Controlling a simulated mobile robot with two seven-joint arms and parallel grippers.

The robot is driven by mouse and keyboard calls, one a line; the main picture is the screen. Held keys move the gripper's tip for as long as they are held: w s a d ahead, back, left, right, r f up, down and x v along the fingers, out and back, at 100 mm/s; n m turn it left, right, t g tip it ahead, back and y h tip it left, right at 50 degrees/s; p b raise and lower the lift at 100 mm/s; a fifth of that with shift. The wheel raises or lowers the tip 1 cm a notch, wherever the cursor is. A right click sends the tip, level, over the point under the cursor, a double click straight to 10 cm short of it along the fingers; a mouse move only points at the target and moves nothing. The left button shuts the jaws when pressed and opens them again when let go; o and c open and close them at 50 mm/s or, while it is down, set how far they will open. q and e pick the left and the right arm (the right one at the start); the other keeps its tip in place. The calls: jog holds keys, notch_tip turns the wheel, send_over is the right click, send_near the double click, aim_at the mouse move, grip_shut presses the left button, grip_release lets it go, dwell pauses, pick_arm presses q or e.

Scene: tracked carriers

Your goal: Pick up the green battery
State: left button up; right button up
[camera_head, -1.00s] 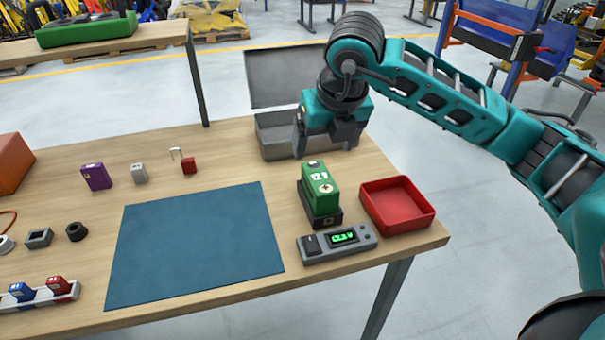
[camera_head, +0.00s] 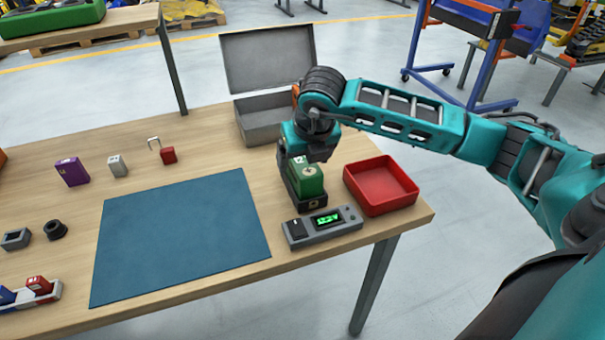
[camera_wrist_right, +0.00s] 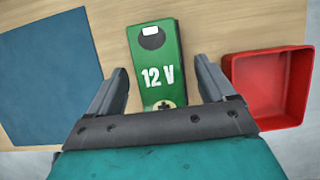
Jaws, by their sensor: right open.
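In the right wrist view a gap shows between each finger of the gripper (camera_wrist_right: 160,88) and the battery. My left gripper is not in view.
A red tray (camera_head: 381,208) sits close to the right of the battery. A grey meter (camera_head: 322,226) lies in front. An open grey box (camera_head: 262,133) stands behind. A blue mat (camera_head: 180,235) covers the table's middle.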

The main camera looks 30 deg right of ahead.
jog(key=shift+w+f, duration=0.3)
jog(key=shift+f, duration=0.3)
jog(key=shift+f+b, duration=0.2)
jog(key=shift+b, duration=0.2)
jog(key=shift+c, duration=0.2)
grip_shut()
dwell(0.7)
jog(key=shift+w+r, duration=0.1)
jog(key=shift+r, duration=0.05)
